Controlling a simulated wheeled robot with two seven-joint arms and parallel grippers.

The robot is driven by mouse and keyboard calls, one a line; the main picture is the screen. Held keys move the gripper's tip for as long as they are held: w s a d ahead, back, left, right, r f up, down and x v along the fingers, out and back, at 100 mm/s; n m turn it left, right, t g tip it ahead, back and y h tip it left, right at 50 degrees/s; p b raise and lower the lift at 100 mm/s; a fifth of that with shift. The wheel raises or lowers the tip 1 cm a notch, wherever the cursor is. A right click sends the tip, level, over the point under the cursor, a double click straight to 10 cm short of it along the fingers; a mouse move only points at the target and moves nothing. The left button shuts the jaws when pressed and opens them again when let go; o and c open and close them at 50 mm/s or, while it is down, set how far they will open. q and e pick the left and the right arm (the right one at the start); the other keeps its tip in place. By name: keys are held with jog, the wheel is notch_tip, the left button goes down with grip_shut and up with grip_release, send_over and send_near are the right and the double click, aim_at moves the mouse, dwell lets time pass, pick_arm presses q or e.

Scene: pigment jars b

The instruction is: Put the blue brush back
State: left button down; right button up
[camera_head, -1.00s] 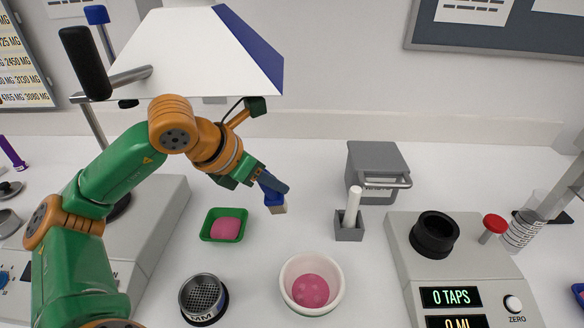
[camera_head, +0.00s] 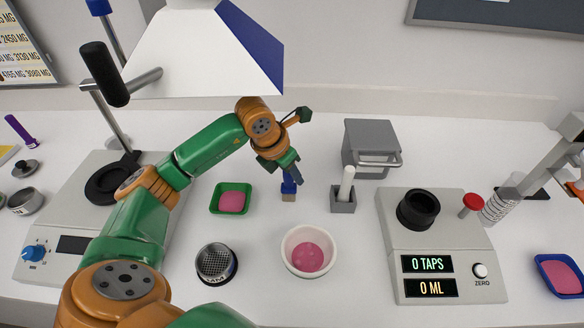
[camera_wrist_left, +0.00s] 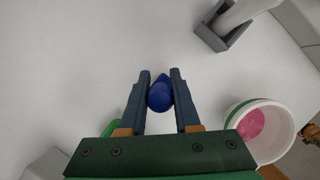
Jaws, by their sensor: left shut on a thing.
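The blue brush (camera_head: 288,188) is upright with its pale bristle end down, in the middle of the bench. My left gripper (camera_head: 289,178) is shut on it from above; in the left wrist view the blue handle top (camera_wrist_left: 160,95) shows between the two fingers. I cannot tell whether the bristles touch the bench. A small grey block holder (camera_head: 343,205) stands just right of the brush, with a white rod (camera_head: 347,182) upright in it. The brush is beside this holder, apart from it. My right gripper does not show.
A green tray (camera_head: 218,208) with pink powder lies left of the brush. A white bowl (camera_head: 287,258) and a mesh sieve (camera_head: 217,262) stand in front. A grey box with a handle (camera_head: 368,145) is behind the holder; a tap counter (camera_head: 440,240) stands right.

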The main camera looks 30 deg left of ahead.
pick_arm(q)
jog(key=shift+f, duration=0.25)
jog(key=c, duration=0.6)
grip_release()
jog(key=shift+r, duration=0.25)
jog(key=shift+r+b, duration=0.15)
jog(key=shift+b, duration=0.2)
jog(key=s+a+b, duration=0.1)
jog(key=s+b, duration=0.2)
jog(key=s+a+b, duration=0.1)
jog(key=s+b, duration=0.3)
jog(key=s+a+b, duration=0.1)
jog(key=s+b, duration=0.2)
jog(key=s, duration=0.1)
jog(key=shift+s+b, duration=0.25)
jog(key=shift+b, duration=0.1)
jog(key=shift+s+r, duration=0.15)
jog(key=shift+s, duration=0.05)
jog(key=shift+s+d+r, duration=0.1)
jog(key=shift+r, duration=0.2)
